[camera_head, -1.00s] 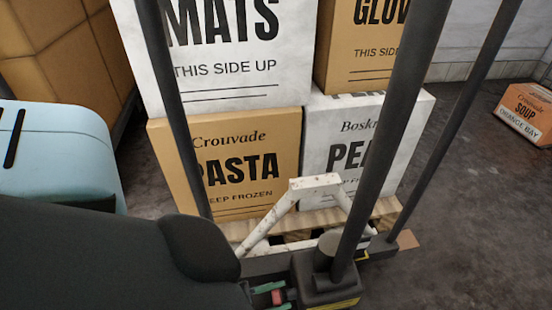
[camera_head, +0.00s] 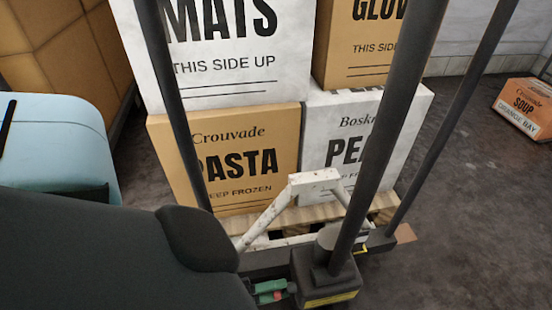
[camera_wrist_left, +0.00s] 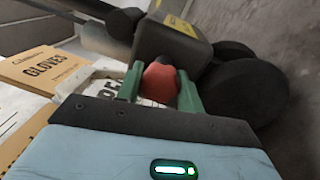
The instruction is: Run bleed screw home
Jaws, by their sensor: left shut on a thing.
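The bleed screw has a red head (camera_wrist_left: 160,82) and sticks out of the dark pump block (camera_wrist_left: 172,42) of a pallet truck. My left gripper (camera_wrist_left: 160,88) has green fingers, one on each side of the red head, and is shut on it. In the head view my left gripper (camera_head: 270,292) is low in the picture, against the left side of the pump block (camera_head: 325,285); only a small bit of the red head shows there. My own dark arm hides much of the lower left. My right gripper is in neither view.
Dark handle bars (camera_head: 388,130) rise from the truck. A white frame (camera_head: 315,182) and a wooden pallet (camera_head: 298,216) stand behind it, with stacked boxes, including a PASTA box (camera_head: 270,140). Dark wheels (camera_wrist_left: 240,85) are beside the block.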

